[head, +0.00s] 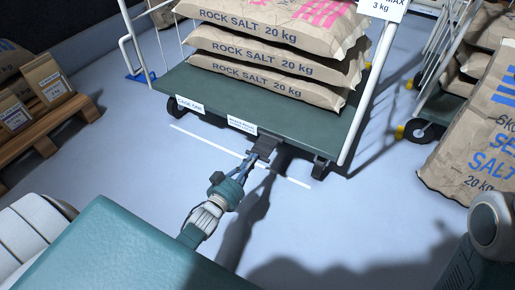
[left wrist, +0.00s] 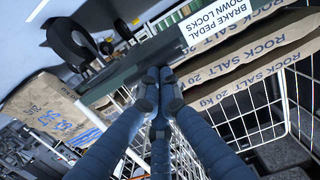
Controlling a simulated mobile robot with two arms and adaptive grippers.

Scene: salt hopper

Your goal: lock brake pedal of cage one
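Cage one, a wheeled cage with a green deck (head: 225,95) and white bars, stands ahead in the head view. Its front edge bears a "CAGE ONE" label (head: 190,106) and a brake pedal label (head: 242,125), which also shows in the left wrist view (left wrist: 228,32). The dark brake pedal (head: 265,147) sticks out below the deck's front edge; I cannot tell whether it is up or down. My left gripper (head: 253,158) is at the pedal's near edge, its fingertips (left wrist: 158,77) together. Contact is unclear. My right gripper is out of view.
Several rock salt sacks (head: 270,70) lie stacked on the deck. A pallet (head: 45,122) with bags stands at left. Another loaded cage and a large salt sack (head: 475,140) are at right. A white floor line (head: 205,143) runs below the deck's front; the floor before it is mostly clear.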

